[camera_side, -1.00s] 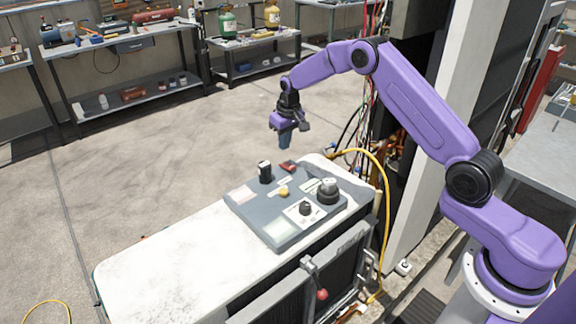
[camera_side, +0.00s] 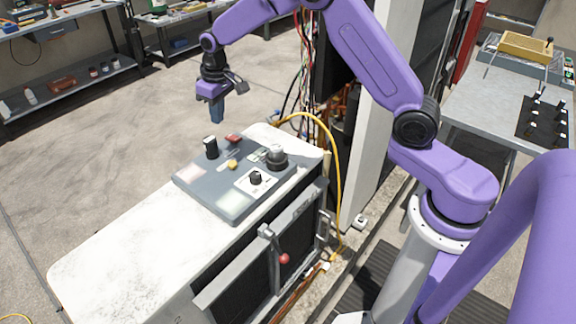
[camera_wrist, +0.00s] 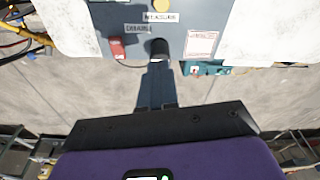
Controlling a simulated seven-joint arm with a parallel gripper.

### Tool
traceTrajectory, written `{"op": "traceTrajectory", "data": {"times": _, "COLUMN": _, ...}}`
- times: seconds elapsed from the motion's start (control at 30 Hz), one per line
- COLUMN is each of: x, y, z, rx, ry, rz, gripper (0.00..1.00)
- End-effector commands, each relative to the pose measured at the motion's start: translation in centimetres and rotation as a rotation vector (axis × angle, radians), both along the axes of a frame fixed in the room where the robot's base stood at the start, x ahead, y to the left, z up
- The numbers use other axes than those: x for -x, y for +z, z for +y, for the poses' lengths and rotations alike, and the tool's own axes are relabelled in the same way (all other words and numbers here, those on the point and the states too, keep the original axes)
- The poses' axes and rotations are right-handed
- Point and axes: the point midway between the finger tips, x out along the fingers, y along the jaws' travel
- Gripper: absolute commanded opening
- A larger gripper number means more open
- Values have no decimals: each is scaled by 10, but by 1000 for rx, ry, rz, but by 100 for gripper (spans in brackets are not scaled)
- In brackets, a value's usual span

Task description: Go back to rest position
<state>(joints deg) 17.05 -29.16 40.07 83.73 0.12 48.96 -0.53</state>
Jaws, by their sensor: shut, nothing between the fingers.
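My gripper (camera_side: 216,112) hangs pointing down above the far edge of the grey control panel, with its dark fingers together and empty. It is apart from the panel, and a gap shows between its tips and the black upright switch (camera_side: 210,147). In the wrist view my gripper (camera_wrist: 155,92) shows its closed fingers reaching toward the same black switch (camera_wrist: 159,48). The panel (camera_side: 185,178) lies on a white unit. It carries a red switch (camera_side: 233,138), a yellow button (camera_side: 232,164), a black knob (camera_side: 255,178) and a large round grey-black knob (camera_side: 276,157).
The white unit's top (camera_side: 110,235) is bare at the left. A yellow hose (camera_side: 338,185) arches at the panel's right, near hanging cables and a pale post (camera_side: 375,135). A lever with a red ball (camera_side: 284,258) sticks out at the front. Open floor (camera_side: 110,150) lies left.

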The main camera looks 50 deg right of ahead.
Motion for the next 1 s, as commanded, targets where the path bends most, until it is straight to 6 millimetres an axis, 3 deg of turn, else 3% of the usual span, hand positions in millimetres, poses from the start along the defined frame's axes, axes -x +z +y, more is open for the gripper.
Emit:
{"op": "traceTrajectory", "data": {"times": 0.2, "x": 74, "y": 36, "z": 44, "rx": 5, "ry": 169, "rz": 15, "gripper": 0}}
{"op": "traceTrajectory", "data": {"times": 0.5, "x": 191, "y": 67, "z": 68, "rx": 15, "ry": 396, "rz": 37, "gripper": 0}}
{"op": "traceTrajectory", "data": {"times": 0.77, "x": 294, "y": 79, "z": 55, "rx": 30, "ry": 592, "rz": 54, "gripper": 0}}
{"op": "traceTrajectory", "data": {"times": 1.0, "x": 378, "y": 77, "z": 22, "rx": 46, "ry": 765, "rz": 68, "gripper": 0}}
